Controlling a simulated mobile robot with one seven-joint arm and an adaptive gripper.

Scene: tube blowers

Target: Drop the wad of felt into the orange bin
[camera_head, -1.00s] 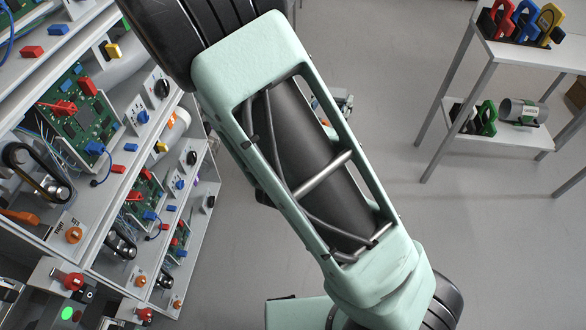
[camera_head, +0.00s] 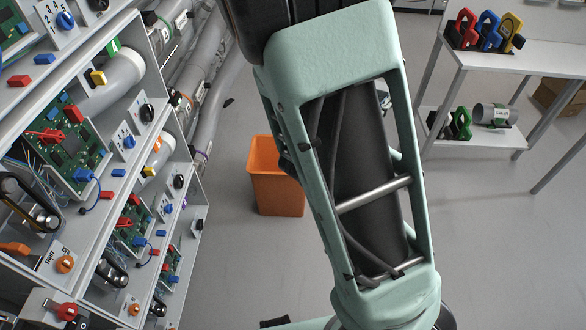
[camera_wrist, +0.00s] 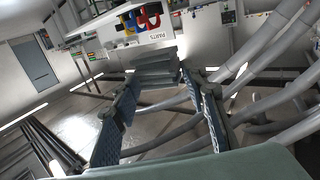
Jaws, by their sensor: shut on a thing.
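The orange bin (camera_head: 265,185) stands on the floor in the head view, left of my arm, which hides part of its right side. Its visible inside looks empty, but its bottom is hidden. In the wrist view, my gripper (camera_wrist: 159,82) has its two blue-padded fingers closed on a grey, layered wad of felt (camera_wrist: 155,66) at their tips. The bin does not show clearly in the wrist view. My gripper and the felt are hidden behind my arm in the head view.
A shelf rack (camera_head: 110,190) with circuit boards and switches fills the left. Grey pipes (camera_head: 200,100) run along the wall behind it. A white table (camera_head: 530,60) with coloured clamps stands at the upper right. The floor between bin and table is mostly clear.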

